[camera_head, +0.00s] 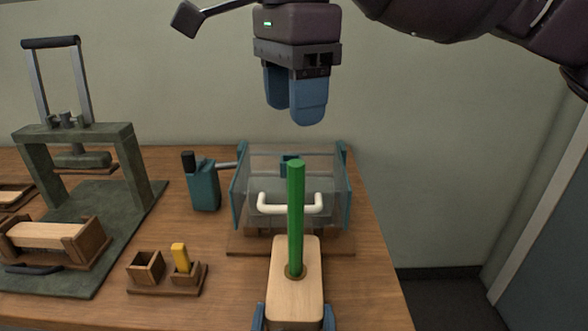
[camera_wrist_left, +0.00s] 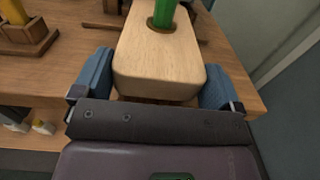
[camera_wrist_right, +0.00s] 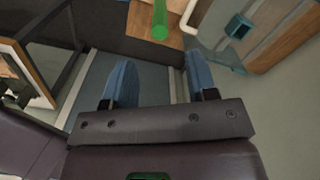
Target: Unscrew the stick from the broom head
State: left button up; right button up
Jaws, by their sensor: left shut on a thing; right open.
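The green stick (camera_head: 296,215) stands upright in the round hole of the pale wooden broom head (camera_head: 296,297). The stick also shows in the left wrist view (camera_wrist_left: 163,14) and the right wrist view (camera_wrist_right: 160,20). My left gripper (camera_head: 294,318) is shut on the near part of the broom head (camera_wrist_left: 158,65), with one blue finger on each side. My right gripper (camera_head: 296,115) is open and empty, high above the stick with its fingers pointing down. In the right wrist view its two blue fingers (camera_wrist_right: 160,85) are apart with nothing between them.
Behind the stick stands a clear-walled box with a white handle (camera_head: 290,208). A teal bottle-like device (camera_head: 204,187) is left of it. A small wooden holder (camera_head: 165,285) with a yellow piece and a dark green press (camera_head: 75,135) stand further left. The table's right edge is close to the broom head.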

aim_at(294, 186)
jog(key=shift+m, duration=1.2)
jog(key=shift+f, duration=0.2)
notch_tip(294, 186, down, 12)
jog(key=shift+r, duration=0.25)
